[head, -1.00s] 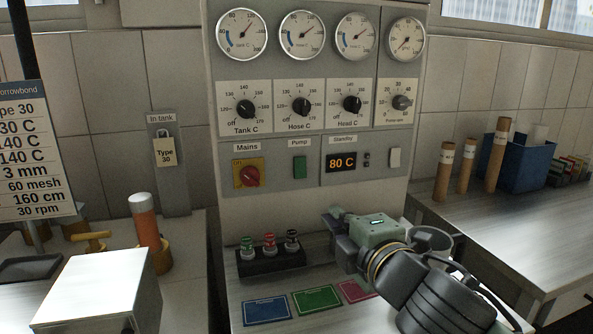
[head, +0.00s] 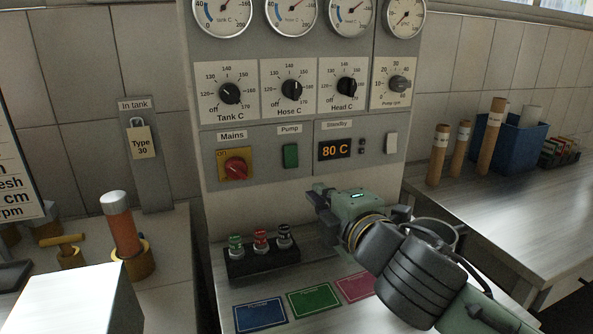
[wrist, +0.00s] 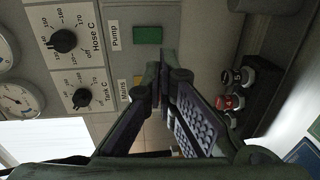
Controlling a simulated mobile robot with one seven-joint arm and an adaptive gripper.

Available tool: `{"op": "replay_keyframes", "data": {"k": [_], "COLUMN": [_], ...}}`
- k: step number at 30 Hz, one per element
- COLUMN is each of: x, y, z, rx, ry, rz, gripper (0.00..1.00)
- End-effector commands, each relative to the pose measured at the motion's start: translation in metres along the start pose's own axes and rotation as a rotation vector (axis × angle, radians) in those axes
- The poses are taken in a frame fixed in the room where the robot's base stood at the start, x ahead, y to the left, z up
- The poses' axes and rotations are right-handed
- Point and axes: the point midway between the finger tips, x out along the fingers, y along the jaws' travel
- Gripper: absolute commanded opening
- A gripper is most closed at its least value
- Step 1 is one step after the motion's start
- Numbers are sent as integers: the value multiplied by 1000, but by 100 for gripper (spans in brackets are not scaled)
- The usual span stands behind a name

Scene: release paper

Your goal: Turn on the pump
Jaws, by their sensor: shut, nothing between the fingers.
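The green Pump switch (head: 290,155) sits on the panel under its "Pump" label, right of the red Mains knob (head: 235,167) on its yellow plate. In the wrist view the Pump switch (wrist: 147,35) shows beyond the fingertips, and the Mains plate is mostly hidden behind a finger. My gripper (head: 318,195) is shut and empty, below and slightly right of the Pump switch, in front of the panel and apart from it. The gripper's fingers also show in the wrist view (wrist: 160,75). The "80 C" display (head: 334,150) is lit.
Blue, green and pink cards lie in front. Temperature knobs and gauges fill the upper panel. A blue bin (head: 514,150) and brown tubes stand at right.

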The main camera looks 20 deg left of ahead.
Motion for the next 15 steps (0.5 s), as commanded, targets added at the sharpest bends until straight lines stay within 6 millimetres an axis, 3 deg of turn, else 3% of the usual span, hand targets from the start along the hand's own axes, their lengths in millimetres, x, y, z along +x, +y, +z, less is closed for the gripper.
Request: {"op": "replay_keyframes", "data": {"k": [15], "x": [102], "y": [3], "z": [-1], "rx": [2], "ry": [2], "rz": [-3], "gripper": [0]}}
